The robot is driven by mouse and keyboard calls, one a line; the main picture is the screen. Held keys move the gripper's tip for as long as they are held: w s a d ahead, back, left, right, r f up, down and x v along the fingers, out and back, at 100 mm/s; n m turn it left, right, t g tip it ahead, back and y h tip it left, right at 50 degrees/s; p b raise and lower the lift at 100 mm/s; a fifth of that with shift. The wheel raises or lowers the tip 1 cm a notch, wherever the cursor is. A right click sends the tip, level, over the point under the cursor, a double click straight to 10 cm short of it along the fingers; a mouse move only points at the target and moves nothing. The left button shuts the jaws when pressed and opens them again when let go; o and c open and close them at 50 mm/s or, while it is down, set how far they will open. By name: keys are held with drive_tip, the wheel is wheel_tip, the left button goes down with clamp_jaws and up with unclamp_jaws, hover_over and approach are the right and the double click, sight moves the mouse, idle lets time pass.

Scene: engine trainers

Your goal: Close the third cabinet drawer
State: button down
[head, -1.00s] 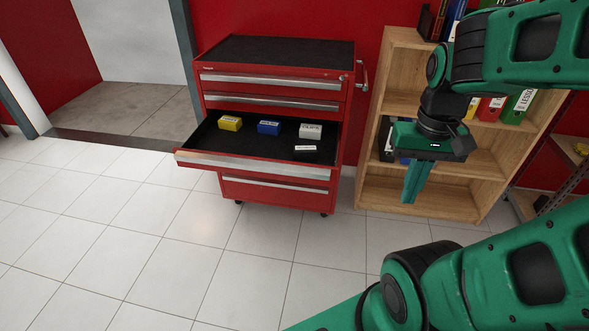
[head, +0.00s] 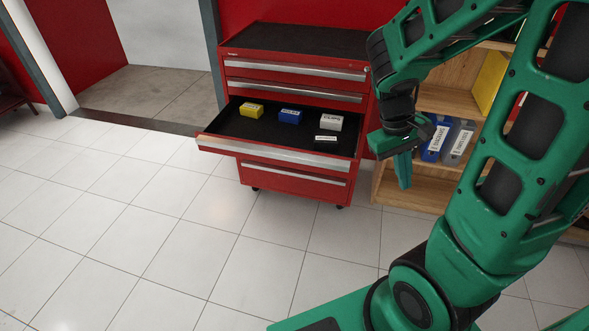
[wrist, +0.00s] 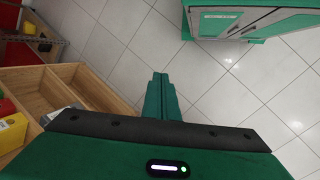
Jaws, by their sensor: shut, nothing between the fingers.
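The red cabinet (head: 243,88) stands against the wall in the head view. Its third drawer (head: 278,151) from the top is pulled out, with a black floor and a silver front strip; the drawers above and below it are shut. In the drawer lie a yellow box (head: 251,110), a blue box (head: 290,116), a white box (head: 330,123) and a small labelled item (head: 326,139). My gripper (head: 404,182) points down to the right of the cabinet, in front of the shelf, apart from the drawer. Its green fingers also show together in the wrist view (wrist: 160,80), empty.
A wooden shelf (head: 386,190) with binders (head: 441,140) stands right of the cabinet, partly behind my arm. The tiled floor (head: 170,235) before the cabinet is clear. A green-and-grey cabinet (wrist: 243,20) shows in the wrist view.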

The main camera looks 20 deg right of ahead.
drive_tip(key=w+a+f+n+t+h, duration=0.5)
drive_tip(key=w+f+n+h, duration=0.4)
drive_tip(key=w+f+n, duration=0.45)
drive_tip(key=w+a+f+n+t+y, duration=0.1)
drive_tip(key=w+a+f+n+t, duration=0.25)
drive_tip(key=a+n+t, duration=0.4)
drive_tip(key=w+a+f+n+t+y, duration=0.1)
drive_tip(key=w+a+f+n+t, duration=0.3)
drive_tip(key=a+n, duration=0.55)
approach(298, 167)
drive_tip(key=shift+t, duration=0.25)
drive_tip(key=w+d+r, duration=0.1)
drive_tip(key=w+d, duration=0.2)
drive_tip(key=w+d+r, duration=0.1)
drive_tip(key=w, duration=0.1)
drive_tip(key=shift+d+r, duration=0.25)
drive_tip(key=shift+r, duration=0.05)
